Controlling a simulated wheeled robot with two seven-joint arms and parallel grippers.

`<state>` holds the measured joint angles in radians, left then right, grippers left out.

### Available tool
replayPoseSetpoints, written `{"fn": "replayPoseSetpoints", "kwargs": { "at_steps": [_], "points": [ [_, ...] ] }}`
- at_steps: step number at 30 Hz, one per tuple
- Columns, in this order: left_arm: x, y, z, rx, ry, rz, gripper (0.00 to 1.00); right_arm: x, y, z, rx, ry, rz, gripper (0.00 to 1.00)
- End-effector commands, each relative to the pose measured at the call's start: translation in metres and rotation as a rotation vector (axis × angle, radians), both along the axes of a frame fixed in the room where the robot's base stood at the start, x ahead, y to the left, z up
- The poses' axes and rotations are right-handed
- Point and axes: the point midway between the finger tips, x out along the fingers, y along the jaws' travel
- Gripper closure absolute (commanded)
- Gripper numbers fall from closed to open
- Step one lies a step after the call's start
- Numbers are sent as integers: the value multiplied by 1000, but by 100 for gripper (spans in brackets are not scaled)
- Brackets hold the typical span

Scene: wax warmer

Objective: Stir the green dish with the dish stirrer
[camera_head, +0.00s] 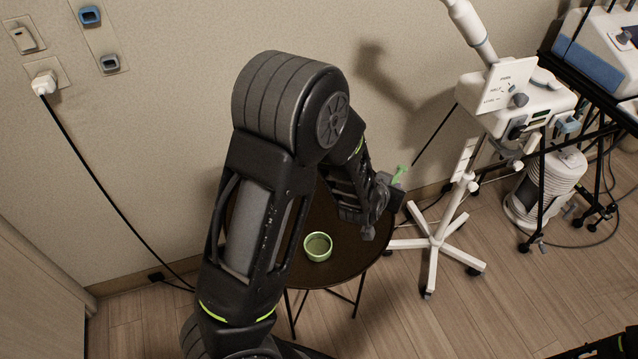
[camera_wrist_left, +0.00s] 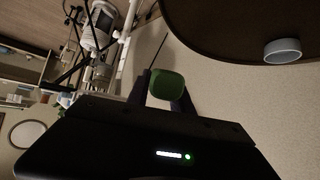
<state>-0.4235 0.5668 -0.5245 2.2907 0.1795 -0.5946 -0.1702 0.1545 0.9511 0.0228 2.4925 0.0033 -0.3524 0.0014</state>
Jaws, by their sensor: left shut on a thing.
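The small green dish (camera_head: 318,257) stands upright on the round dark table; in the left wrist view it is the pale round dish (camera_wrist_left: 283,57) at the upper right. My left gripper (camera_head: 386,190) is above the table's right side, up and to the right of the dish and apart from it. It is shut on the green dish stirrer (camera_head: 399,174). In the left wrist view the stirrer's green end (camera_wrist_left: 167,85) sits between the fingers (camera_wrist_left: 162,97). The rest of the stirrer is hidden. A dark part of my right arm shows at the bottom right corner; its fingers are not clear.
The round dark table (camera_head: 340,275) has bare surface around the dish, partly hidden by my left arm. A white wheeled stand (camera_head: 437,240) is close on the right. A dark cart (camera_head: 590,100) stands farther right. The beige wall (camera_head: 180,120) is behind.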

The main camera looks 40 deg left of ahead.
Motion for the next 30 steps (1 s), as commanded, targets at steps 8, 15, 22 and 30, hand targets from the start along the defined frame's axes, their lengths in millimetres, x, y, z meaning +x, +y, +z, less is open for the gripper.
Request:
{"fn": "replayPoseSetpoints", "kwargs": {
  "at_steps": [8, 15, 22, 30],
  "points": [
    [-22, 19, 1, -36, 248, 125, 100, -2, -2, 28, -6, 9, -2, 64],
    [-42, 34, 3, -91, 421, 228, 100, -3, -3, 42, -8, 14, -3, 64],
    [-68, 51, 13, -169, 597, 341, 100, -5, -3, 59, -11, 20, -4, 64],
    [-109, 72, 37, -305, 812, 489, 100, -7, -5, 84, -15, 28, -4, 64]
  ]
}}
